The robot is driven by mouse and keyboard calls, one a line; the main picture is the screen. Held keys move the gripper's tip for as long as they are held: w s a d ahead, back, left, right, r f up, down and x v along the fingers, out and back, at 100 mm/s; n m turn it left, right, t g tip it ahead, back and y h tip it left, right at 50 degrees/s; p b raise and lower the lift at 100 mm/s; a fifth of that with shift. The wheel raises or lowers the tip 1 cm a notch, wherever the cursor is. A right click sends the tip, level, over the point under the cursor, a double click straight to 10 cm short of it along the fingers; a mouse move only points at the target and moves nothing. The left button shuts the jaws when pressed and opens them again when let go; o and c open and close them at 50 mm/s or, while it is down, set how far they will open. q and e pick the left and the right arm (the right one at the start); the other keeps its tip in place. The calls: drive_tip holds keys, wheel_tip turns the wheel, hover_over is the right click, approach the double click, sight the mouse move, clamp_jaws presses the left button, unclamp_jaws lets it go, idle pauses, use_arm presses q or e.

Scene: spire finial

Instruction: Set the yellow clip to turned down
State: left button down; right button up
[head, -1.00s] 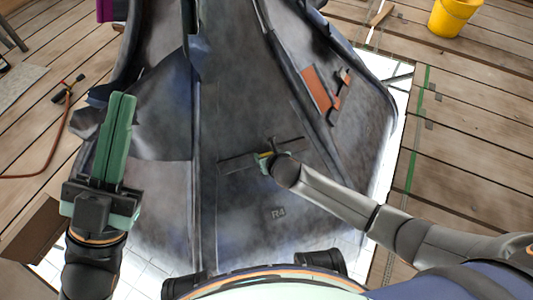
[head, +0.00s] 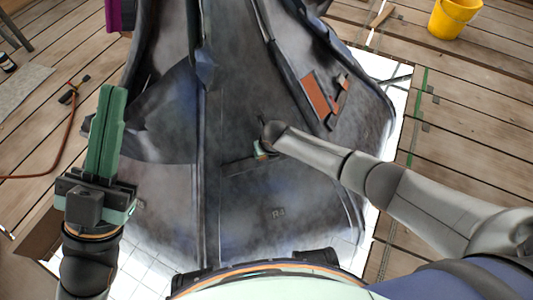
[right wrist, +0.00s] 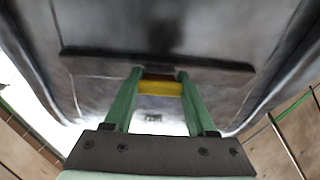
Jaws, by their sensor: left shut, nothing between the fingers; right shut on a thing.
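The yellow clip (right wrist: 160,87) shows in the right wrist view, between the two green fingers of my right gripper (right wrist: 157,85), which is shut on it. The clip sits at a dark horizontal strip (right wrist: 90,60) on the grey spire panel. I cannot tell how far the clip is turned. In the head view my right gripper (head: 262,150) is at the middle of the panel (head: 240,110), and my own wrist mostly hides it and the clip. My left gripper (head: 104,130) is shut and empty, fingers pointing up, at the left of the panel.
An orange-brown patch (head: 316,94) lies on the panel's right side. A yellow bucket (head: 452,18) stands on the plank floor at the upper right. A tool with a red hose (head: 70,112) lies on the floor at the left.

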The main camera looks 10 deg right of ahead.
drive_tip(key=shift+w+f+g+b, duration=0.2)
drive_tip(key=shift+w+g+b, duration=0.15)
drive_tip(key=shift+g+b, duration=0.6)
use_arm(q)
drive_tip(key=shift+w+d+f+b, duration=0.15)
drive_tip(key=shift+f+b, duration=0.15)
drive_tip(key=shift+f, duration=0.75)
drive_tip(key=shift+d+f+b, duration=0.15)
drive_tip(key=shift+f+b, duration=0.15)
drive_tip(key=shift+f, duration=0.75)
use_arm(e)
drive_tip(key=shift+r+g, duration=0.15)
drive_tip(key=shift+g, duration=0.1)
drive_tip(key=o, duration=1.4)
drive_tip(key=shift+w, duration=0.1)
drive_tip(key=shift+c, duration=0.2)
use_arm(q)
wheel_tip(320, 180, up, 9)
drive_tip(key=a+p, duration=0.1)
drive_tip(key=p, duration=0.6)
drive_tip(key=shift+s+f+p, duration=0.2)
drive_tip(key=shift+p, duration=0.2)
use_arm(e)
wheel_tip(320, 180, up, 12)
drive_tip(key=s, duration=0.2)
drive_tip(key=shift+d+r, duration=0.15)
drive_tip(key=shift+r, duration=0.05)
use_arm(q)
drive_tip(key=shift+f, duration=0.1)
